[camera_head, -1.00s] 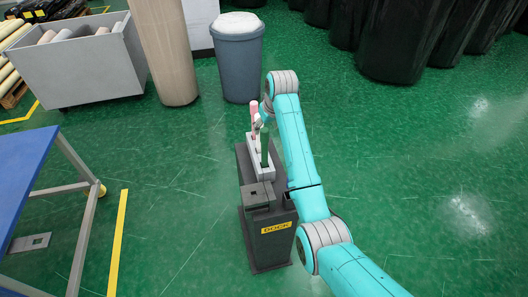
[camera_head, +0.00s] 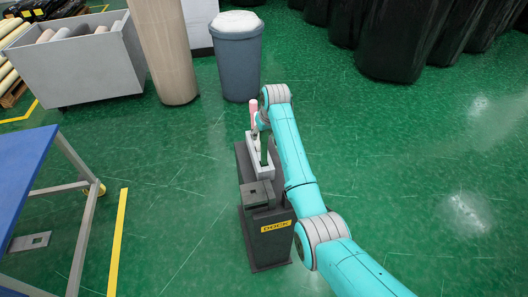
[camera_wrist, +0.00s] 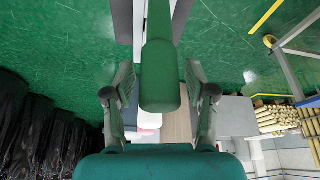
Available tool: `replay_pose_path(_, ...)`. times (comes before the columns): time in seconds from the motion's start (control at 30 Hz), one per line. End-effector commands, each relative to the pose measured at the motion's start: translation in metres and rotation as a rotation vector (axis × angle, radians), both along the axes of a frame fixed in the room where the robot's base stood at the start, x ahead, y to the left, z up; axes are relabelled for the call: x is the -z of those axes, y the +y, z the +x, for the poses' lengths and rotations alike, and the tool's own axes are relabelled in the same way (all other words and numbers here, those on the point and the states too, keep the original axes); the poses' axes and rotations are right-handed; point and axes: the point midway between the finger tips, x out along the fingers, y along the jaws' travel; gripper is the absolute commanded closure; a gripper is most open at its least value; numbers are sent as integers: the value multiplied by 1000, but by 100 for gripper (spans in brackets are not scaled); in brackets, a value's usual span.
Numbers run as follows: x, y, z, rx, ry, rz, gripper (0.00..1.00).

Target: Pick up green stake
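The green stake (camera_head: 264,152) stands upright in a narrow grey holder (camera_head: 262,172) on top of the dark dock stand (camera_head: 269,247). A pink stake (camera_head: 253,112) stands at the holder's far end, with something white between them, partly hidden by my arm. In the wrist view the green stake (camera_wrist: 160,75) runs down the middle, its rounded end close to the camera. My gripper (camera_wrist: 159,80) is open, with one finger on each side of the stake and a visible gap on both sides. A white and a pink piece show below the stake's end.
A blue table (camera_head: 20,175) is at the left. A grey bin of rolls (camera_head: 85,70), a tall beige roll (camera_head: 163,50) and a grey trash can (camera_head: 237,62) stand behind the dock. Black-wrapped rolls (camera_head: 400,45) are at the back right. The right floor is open.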

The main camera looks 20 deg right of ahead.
Motion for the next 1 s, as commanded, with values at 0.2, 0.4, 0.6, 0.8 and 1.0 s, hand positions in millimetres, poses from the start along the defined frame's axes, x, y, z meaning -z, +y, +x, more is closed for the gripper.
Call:
replay_pose_path(0.2, 0, 0, 0, 0, 0, 0, 100)
replay_pose_path(0.4, 0, 0, 0, 0, -1, 0, 100)
replay_pose_path(0.6, -3, 0, 0, 0, -2, 0, 100)
replay_pose_path(0.8, -30, 0, 1, 0, -4, 0, 100)
replay_pose_path(1.0, -69, 0, 1, 0, -4, 0, 100)
